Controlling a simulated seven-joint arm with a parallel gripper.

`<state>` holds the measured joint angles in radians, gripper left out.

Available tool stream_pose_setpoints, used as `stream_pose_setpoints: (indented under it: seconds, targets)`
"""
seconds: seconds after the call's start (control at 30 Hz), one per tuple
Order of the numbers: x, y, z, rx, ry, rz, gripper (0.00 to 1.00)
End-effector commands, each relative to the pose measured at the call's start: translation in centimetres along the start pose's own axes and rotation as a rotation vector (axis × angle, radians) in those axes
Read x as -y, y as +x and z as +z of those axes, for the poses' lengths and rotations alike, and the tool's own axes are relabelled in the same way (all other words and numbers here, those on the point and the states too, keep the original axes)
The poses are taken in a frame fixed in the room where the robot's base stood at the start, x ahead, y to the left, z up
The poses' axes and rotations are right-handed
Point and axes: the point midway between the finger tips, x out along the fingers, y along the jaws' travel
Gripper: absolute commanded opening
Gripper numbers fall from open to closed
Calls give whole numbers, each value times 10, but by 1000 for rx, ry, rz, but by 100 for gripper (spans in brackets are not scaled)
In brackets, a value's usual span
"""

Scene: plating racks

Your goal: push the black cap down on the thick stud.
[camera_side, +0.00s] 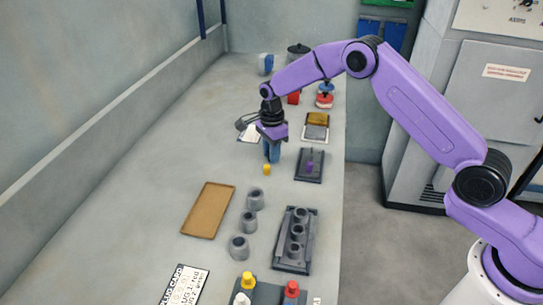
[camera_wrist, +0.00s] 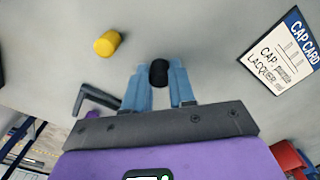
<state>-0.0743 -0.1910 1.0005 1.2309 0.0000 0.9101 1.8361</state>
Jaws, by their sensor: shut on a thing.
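My gripper (camera_side: 271,155) hangs over the middle of the bench, with blue fingers pointing down. In the wrist view, my gripper (camera_wrist: 159,84) is shut on the black cap (camera_wrist: 158,73), which shows between its fingertips. The side view does not show the cap clearly. A dark plate (camera_side: 304,178) with a purple piece (camera_side: 310,167) standing on it lies just right of my gripper. I cannot make out the thick stud for certain. A loose yellow cap (camera_side: 267,169) stands close by my fingers; it also shows in the wrist view (camera_wrist: 107,43).
A rack with grey cups (camera_side: 279,260), several loose grey cups (camera_side: 249,222) and a brown tray (camera_side: 190,222) stand nearer the camera. Red and yellow capped items (camera_side: 291,289) stand at the front. The cap card (camera_wrist: 281,57) lies near my gripper. The bench's left side is clear.

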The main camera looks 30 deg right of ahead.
Motion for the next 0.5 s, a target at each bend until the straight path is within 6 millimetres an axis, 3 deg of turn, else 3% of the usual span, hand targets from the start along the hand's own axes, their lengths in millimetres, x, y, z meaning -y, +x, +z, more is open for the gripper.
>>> stream_pose_setpoints:
  seconds: [0.27,0.5]
  targets:
    - [0,-3,0,0,0,-1,0]
    - [1,-27,0,1,0,-4,0]
